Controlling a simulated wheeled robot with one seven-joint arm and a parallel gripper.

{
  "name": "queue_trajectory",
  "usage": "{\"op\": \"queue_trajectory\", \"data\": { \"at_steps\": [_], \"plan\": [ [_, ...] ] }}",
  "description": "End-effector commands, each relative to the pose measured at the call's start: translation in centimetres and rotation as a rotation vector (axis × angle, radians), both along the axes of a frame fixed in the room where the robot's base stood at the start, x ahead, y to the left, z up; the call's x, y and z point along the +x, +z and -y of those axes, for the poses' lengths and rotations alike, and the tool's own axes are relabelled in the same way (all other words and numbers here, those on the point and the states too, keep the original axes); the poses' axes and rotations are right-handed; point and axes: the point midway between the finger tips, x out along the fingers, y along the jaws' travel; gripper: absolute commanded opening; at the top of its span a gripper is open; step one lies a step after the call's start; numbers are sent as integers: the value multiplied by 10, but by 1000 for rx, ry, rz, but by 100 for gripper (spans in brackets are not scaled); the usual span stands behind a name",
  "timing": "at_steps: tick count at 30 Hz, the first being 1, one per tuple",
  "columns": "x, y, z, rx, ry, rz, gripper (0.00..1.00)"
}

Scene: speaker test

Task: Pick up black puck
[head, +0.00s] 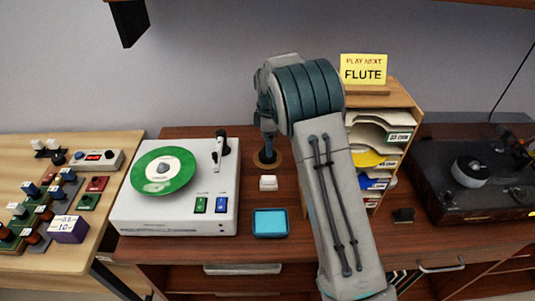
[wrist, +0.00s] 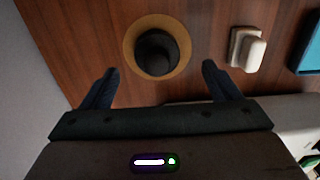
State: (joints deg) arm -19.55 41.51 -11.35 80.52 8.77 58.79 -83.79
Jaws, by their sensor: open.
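A black puck (wrist: 157,52) sits on a round tan wooden base (wrist: 128,48) on the brown tabletop, seen from above in the wrist view. The base also shows in the head view (head: 256,163), with a dark shape over its middle that I cannot separate clearly from my gripper. My gripper (wrist: 160,72) is open and empty. Its two dark fingers point toward the puck, which lies between their lines near and just past the fingertips. In the head view my gripper (head: 267,142) hangs down over the base, partly hidden by my arm.
A small white block (head: 268,183) and a teal tray (head: 270,223) lie in front of the base. A turntable with a green record (head: 163,171) stands left. A wooden sorter (head: 405,106) with a yellow "FLUTE" sign (head: 363,68) is right. The wall is close behind.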

Motion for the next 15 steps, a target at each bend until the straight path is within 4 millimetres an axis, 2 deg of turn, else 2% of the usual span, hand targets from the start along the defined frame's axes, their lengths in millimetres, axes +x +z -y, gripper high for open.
{"op": "queue_trajectory", "data": {
  "at_steps": [9,15],
  "plan": [
    [4,-42,-3,-1,-1,-2,84],
    [4,-46,-3,0,0,0,84]
  ]
}}
